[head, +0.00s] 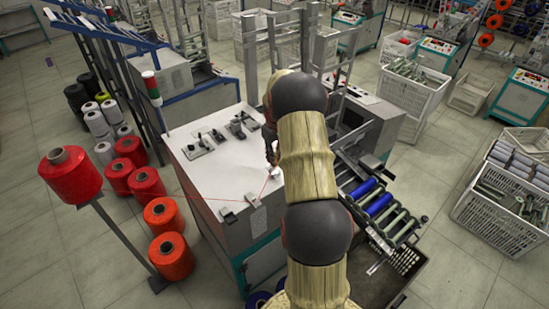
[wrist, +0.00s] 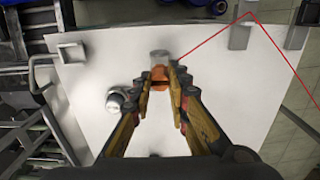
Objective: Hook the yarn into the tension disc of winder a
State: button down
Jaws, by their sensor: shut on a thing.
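The red yarn (wrist: 215,38) runs from the fingertips to a grey guide bracket (wrist: 240,34), then bends away to the lower right. An orange piece shows between the fingertips. A round silver knob (wrist: 122,100), possibly the tension disc, stands left of the fingers, apart from them. A small grey post (wrist: 158,57) is just beyond the fingertips. In the head view my arm hides part of the winder top (head: 205,160), and the yarn (head: 265,187) shows beside the gripper (head: 272,158).
A red yarn cone (head: 70,175) sits on a stand at the left, with several red cones on the floor nearby. Black metal fittings (head: 238,124) stand on the winder top. A roller rack with blue bobbins (head: 378,204) is right of my arm.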

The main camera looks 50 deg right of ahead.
jog(key=shift+f, duration=0.15)
jog(key=shift+f, duration=0.35)
jog(key=shift+f+b, duration=1.1)
jog(key=shift+f, duration=0.35)
jog(key=shift+d, duration=0.15)
jog(key=shift+s+d+r, duration=0.1)
jog(key=shift+s+d, duration=0.15)
jog(key=shift+d, duration=0.95)
jog(key=shift+s+d+r, duration=0.1)
jog(key=shift+s+d, duration=0.1)
jog(key=shift+d, duration=0.95)
jog(key=shift+r, duration=0.1)
jog(key=shift+s+d+r+p, duration=0.1)
jog(key=shift+d+r+p, duration=0.15)
jog(key=shift+r+p, duration=0.65)
jog(key=shift+d+r+p, duration=0.2)
jog(key=shift+r+p, duration=0.1)
jog(key=shift+r, duration=1.05)
jog(key=shift+s, duration=0.1)
